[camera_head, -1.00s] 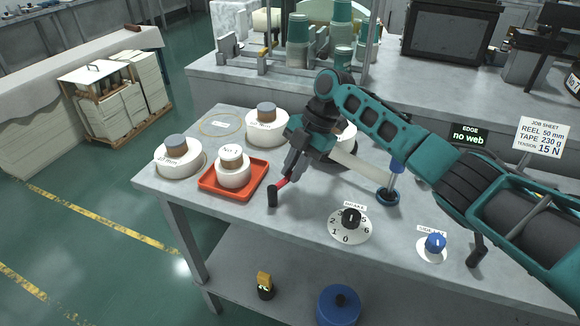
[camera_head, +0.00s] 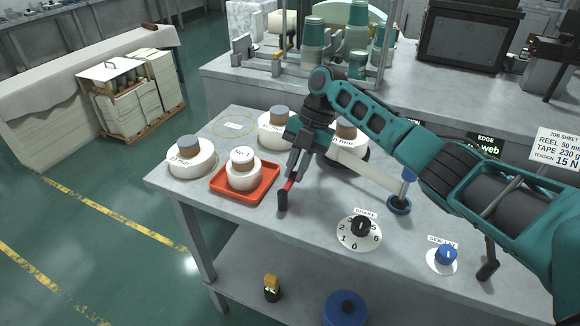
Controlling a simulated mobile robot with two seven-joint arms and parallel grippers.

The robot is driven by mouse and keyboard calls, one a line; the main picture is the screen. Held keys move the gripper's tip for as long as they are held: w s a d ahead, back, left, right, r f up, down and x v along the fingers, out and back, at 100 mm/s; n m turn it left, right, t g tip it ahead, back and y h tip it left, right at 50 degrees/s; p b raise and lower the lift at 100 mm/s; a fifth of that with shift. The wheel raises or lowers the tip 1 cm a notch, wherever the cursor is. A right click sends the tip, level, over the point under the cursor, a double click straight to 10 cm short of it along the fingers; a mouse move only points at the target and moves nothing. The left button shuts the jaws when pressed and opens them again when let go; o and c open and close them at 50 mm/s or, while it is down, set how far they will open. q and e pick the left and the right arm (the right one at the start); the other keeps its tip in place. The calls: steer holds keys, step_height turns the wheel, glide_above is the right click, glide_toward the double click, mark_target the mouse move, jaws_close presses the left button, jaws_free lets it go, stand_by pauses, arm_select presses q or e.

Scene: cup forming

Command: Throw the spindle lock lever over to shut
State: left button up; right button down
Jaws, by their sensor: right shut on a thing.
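The lock lever has a red arm (camera_head: 289,186) and a black grip (camera_head: 283,200). It is near the front edge of the grey bench, right of the orange tray. My right gripper (camera_head: 294,173) points down at the red arm from above and is shut on it. The black grip sticks out below the fingers toward the front. The lever's pivot end is hidden behind my fingers. A cream spindle roller (camera_head: 372,172) runs behind my right gripper and arm, and my arm hides part of it. My left gripper is out of view.
The orange tray (camera_head: 217,189) holds a white reel. More white reels (camera_head: 192,160) stand on the bench (camera_head: 312,220). Another bench with green cups stands behind.

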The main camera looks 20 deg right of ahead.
steer(key=c, duration=1.1)
jaws_free()
steer(key=shift+r, duration=0.1)
steer(key=v, duration=1.2)
steer(key=shift+r, duration=0.4)
steer(key=shift+w, duration=0.1)
